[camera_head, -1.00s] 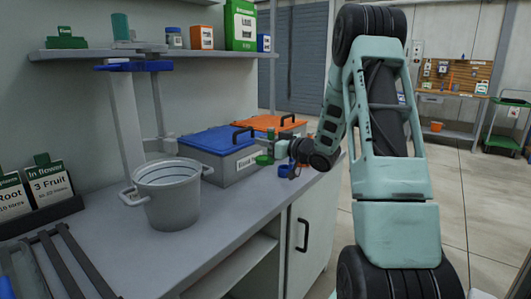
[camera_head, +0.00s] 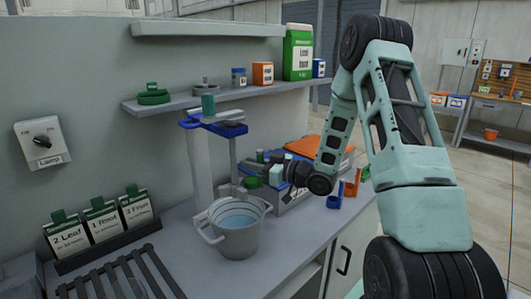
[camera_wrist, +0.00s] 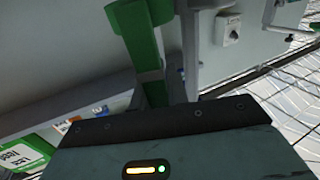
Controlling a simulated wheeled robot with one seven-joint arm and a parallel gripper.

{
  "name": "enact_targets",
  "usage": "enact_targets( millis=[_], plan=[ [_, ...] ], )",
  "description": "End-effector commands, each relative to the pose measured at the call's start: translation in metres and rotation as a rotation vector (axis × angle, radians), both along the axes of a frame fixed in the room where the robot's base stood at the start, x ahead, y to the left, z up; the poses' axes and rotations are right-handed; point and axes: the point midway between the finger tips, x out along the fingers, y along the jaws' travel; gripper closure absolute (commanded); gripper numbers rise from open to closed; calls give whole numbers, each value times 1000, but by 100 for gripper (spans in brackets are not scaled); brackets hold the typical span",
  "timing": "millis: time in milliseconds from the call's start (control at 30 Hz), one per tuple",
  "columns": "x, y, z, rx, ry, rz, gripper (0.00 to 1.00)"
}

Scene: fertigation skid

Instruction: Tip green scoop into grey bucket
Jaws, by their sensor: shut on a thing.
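The grey bucket (camera_head: 234,243) stands upright on the bench in the head view, with pale blue liquid inside. My gripper (camera_head: 264,168) is shut on the green scoop (camera_head: 252,182). The scoop is up and to the right of the bucket in the picture, apart from its rim. In the wrist view the green scoop (camera_wrist: 143,45) rises from between the jaws, its cup at the top edge. The scoop's contents cannot be seen, and the bucket is not clear in the wrist view.
A pale stand with a blue top (camera_head: 215,127) rises behind the bucket. An orange-lidded bin (camera_head: 320,146) is behind my gripper. A blue scoop (camera_head: 334,201) and an orange scoop (camera_head: 351,187) are at the right. A shelf (camera_head: 190,104) with containers runs above. A slatted rack (camera_head: 120,275) lies front left.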

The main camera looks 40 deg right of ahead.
Motion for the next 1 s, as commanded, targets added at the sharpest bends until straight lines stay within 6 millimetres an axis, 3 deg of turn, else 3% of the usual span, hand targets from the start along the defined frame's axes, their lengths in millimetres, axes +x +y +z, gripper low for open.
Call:
enact_targets(
  millis=[33, 167, 600, 1000],
  plan=[
    [0, 6, 11, 2, -1, 10, 100],
    [-1, 14, 15, -1, -5, 25, 100],
    [-5, 24, -9, -126, -61, 30, 100],
    [-7, 27, -14, -185, -88, 29, 100]
  ],
)
